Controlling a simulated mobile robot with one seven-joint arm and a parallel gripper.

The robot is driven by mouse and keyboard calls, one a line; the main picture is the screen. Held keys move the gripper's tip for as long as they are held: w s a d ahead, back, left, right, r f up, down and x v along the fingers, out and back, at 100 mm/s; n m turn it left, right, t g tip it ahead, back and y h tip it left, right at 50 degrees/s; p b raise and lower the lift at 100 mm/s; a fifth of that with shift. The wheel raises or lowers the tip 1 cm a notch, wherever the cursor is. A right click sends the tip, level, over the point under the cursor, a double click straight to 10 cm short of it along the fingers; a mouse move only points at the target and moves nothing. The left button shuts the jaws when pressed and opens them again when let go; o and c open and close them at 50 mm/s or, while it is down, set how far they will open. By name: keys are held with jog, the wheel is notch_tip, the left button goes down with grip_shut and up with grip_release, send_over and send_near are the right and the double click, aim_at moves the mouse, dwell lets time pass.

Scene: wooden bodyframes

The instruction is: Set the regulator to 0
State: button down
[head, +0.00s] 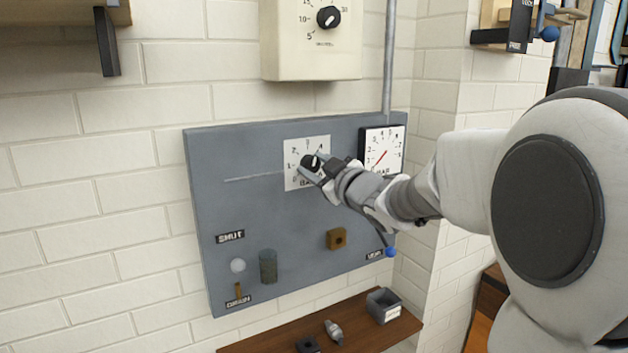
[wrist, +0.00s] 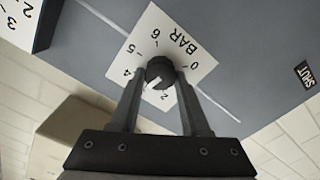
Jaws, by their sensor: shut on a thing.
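The regulator is a round black knob (head: 308,162) on a white dial plate (head: 292,181) marked BAR, on a grey wall panel. In the wrist view the knob (wrist: 160,69) appears upside down, with 0, 2, 4, 5 and 6 readable on the plate (wrist: 178,45) around it. The knob's white mark points roughly between 2 and 4, away from 0; its exact value is hard to read. My gripper (head: 318,166) reaches in from the right. In the wrist view its two fingers (wrist: 160,76) are shut on the knob from both sides.
A black-framed gauge (head: 384,150) with a red needle sits close right of the dial. A cream box with a knob (head: 313,40) hangs above. A shelf (head: 270,338) runs below.

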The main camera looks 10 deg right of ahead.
jog(key=n+b, duration=0.3)
jog(key=shift+a+f+n, duration=0.1)
jog(key=shift+f+n, duration=0.15)
jog(key=shift+n, duration=0.15)
jog(key=n+b, duration=0.3)
jog(key=shift+n, duration=0.3)
jog(key=n+b, duration=0.3)
jog(key=shift+f+n, duration=0.1)
jog(key=shift+n, duration=0.2)
jog(key=n+b, duration=0.2)
jog(key=n, duration=0.1)
jog(key=shift+n, duration=0.3)
jog(key=n+b, duration=0.2)
jog(key=n, duration=0.1)
jog(key=shift+f+n+b, duration=0.1)
jog(key=shift+n+b, duration=0.2)
jog(key=n+b, duration=0.2)
jog(key=n, duration=0.1)
jog(key=shift+n, duration=0.4)
jog(key=n+b, duration=0.2)
jog(key=n, duration=0.1)
jog(key=shift+n+b, duration=0.95)
jog(key=shift+n, duration=1.15)
jog(key=shift+d, duration=0.2)
